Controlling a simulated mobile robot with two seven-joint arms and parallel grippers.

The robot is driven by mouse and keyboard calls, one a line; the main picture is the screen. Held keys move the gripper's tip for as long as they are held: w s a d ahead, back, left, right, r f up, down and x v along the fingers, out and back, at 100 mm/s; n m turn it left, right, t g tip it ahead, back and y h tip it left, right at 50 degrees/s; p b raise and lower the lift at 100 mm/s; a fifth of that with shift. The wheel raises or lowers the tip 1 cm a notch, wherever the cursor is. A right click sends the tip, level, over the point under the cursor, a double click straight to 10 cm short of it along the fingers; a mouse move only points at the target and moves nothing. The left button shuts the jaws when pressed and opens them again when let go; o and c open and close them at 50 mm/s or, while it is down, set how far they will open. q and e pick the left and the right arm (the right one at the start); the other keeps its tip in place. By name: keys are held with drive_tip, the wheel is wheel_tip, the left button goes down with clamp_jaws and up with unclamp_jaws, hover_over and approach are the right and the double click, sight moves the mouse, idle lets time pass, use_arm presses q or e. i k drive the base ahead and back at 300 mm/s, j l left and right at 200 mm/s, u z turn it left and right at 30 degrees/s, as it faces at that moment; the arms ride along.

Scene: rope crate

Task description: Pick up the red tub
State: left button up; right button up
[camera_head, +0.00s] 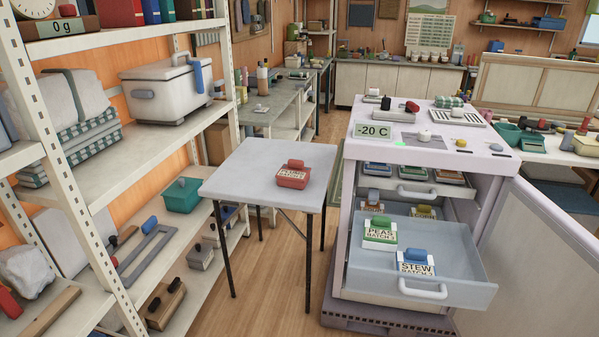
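The red tub (292,176) sits on the small grey folding table (240,172), right of the table's middle. It is a low box with a light label on top and a red raised handle. The label's writing is too small to read surely. Nothing touches or covers the tub. Neither of my grippers shows in the head view.
The freezer (480,140) stands right of the table, its display reading -20 C. Its lower drawer (465,290) is pulled out, holding a green peas tub (380,236) and a blue stew tub (415,266). A loaded shelf rack (75,225) stands left. Wooden floor shows between.

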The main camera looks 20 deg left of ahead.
sight(293, 175)
drive_tip(key=i+j+z, duration=0.3)
drive_tip(key=i+j, duration=0.25)
drive_tip(key=i+j+z, duration=0.3)
drive_tip(key=i+j, duration=0.3)
drive_tip(key=j, duration=0.1)
